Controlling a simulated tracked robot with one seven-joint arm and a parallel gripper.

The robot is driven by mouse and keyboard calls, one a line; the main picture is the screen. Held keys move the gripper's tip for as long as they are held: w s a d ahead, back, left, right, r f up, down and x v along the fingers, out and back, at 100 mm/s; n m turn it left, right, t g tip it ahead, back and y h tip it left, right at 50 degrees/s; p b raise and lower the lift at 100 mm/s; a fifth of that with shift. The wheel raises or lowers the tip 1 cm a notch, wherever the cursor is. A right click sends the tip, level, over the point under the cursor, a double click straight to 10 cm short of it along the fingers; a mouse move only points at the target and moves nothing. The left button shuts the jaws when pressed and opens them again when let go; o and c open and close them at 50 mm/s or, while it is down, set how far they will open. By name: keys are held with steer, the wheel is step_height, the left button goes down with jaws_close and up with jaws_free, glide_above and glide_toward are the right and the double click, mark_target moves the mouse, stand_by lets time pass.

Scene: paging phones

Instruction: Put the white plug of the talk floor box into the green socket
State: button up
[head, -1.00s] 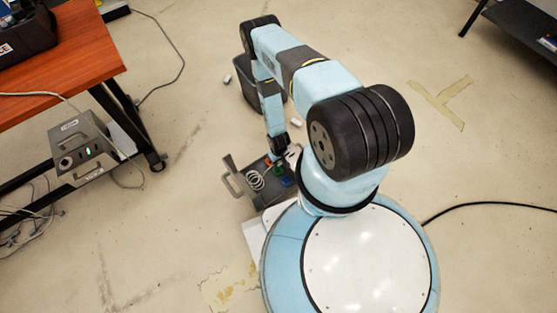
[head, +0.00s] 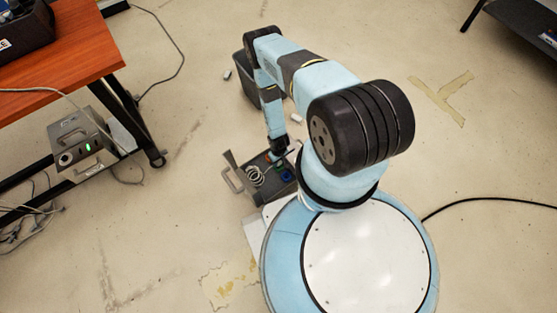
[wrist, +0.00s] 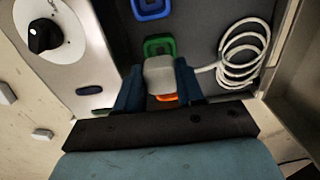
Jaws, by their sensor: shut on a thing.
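The white plug (wrist: 159,76) is between the two fingers of my gripper (wrist: 158,84) in the wrist view, and the gripper is shut on it. The green socket (wrist: 158,41) shows just beyond the plug, which covers its near edge; I cannot tell the height gap or whether they touch. The coiled white cord (wrist: 243,55) runs from the plug to the right. The talk floor box (head: 238,181) lies on the floor in the head view, with my gripper (head: 279,153) over its far part.
A blue socket (wrist: 152,7) is beyond the green one, and an orange socket (wrist: 167,97) is mostly hidden below the plug. A black knob (wrist: 42,37) is on a pale panel at left. A dark bin (head: 249,91) stands behind my arm. Another grey box (head: 78,140) sits under the table.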

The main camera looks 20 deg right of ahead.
mark_target(279, 164)
steer(key=shift+f, duration=1.45)
steer(key=shift+f, duration=0.4)
steer(key=o, duration=1.1)
steer(key=shift+r, duration=0.15)
step_height(279, 164, up, 13)
steer(key=shift+r, duration=0.2)
